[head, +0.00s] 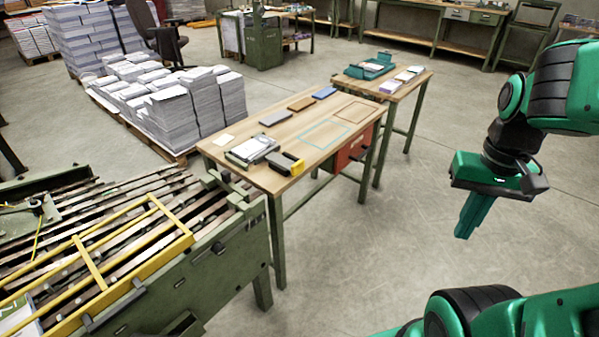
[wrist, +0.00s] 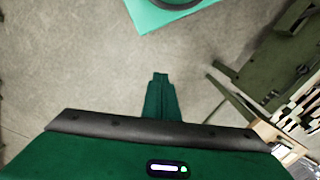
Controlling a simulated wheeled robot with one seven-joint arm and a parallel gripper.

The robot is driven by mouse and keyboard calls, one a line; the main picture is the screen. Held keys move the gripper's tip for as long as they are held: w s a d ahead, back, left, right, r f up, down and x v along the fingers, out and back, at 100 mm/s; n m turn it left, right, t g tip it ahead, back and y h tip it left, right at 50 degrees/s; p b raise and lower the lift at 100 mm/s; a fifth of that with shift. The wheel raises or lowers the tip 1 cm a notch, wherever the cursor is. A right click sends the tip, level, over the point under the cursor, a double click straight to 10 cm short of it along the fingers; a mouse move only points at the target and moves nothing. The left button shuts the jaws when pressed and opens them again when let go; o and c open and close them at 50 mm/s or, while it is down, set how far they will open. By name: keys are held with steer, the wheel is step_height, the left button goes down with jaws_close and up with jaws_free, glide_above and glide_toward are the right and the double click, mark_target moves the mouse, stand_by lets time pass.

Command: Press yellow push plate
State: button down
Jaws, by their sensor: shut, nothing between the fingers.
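A small yellow plate (head: 298,167) shows on the front end of a dark device (head: 281,161) at the near edge of the wooden table (head: 255,142) in the head view. My gripper (head: 464,234) is at the right of the head view, well apart from the table, pointing down over open floor. Its green fingers are together and empty. In the wrist view the shut fingers (wrist: 160,77) point at bare concrete. The yellow plate is not visible in the wrist view.
A clipboard-like stack (head: 250,150) lies left of the dark device. A red drawer box (head: 353,148) hangs under the table. A green machine with a yellow frame (head: 95,260) stands at the near left. Pallets of paper (head: 170,110) stand behind. Floor (head: 330,270) before the table is clear.

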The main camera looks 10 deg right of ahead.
steer(key=w+a+f+n+t+y, duration=0.2)
steer(key=w+a+f+y, duration=0.4)
steer(key=w+f, duration=0.6)
steer(key=w+a+f+n+t+y, duration=0.2)
steer(key=w+a+f+y, duration=0.2)
steer(key=w+a+f, duration=0.7)
steer(key=w+d+m+t, duration=0.3)
steer(key=w+m+t, duration=0.1)
steer(key=w, duration=0.3)
steer(key=w+d+r+m+t, duration=0.1)
steer(key=w+d+m+t, duration=0.3)
steer(key=w+t, duration=0.2)
steer(key=shift+w+d+t, duration=0.25)
steer(key=shift+w+t, duration=0.15)
steer(key=shift+w, duration=0.2)
steer(key=shift+r, duration=0.1)
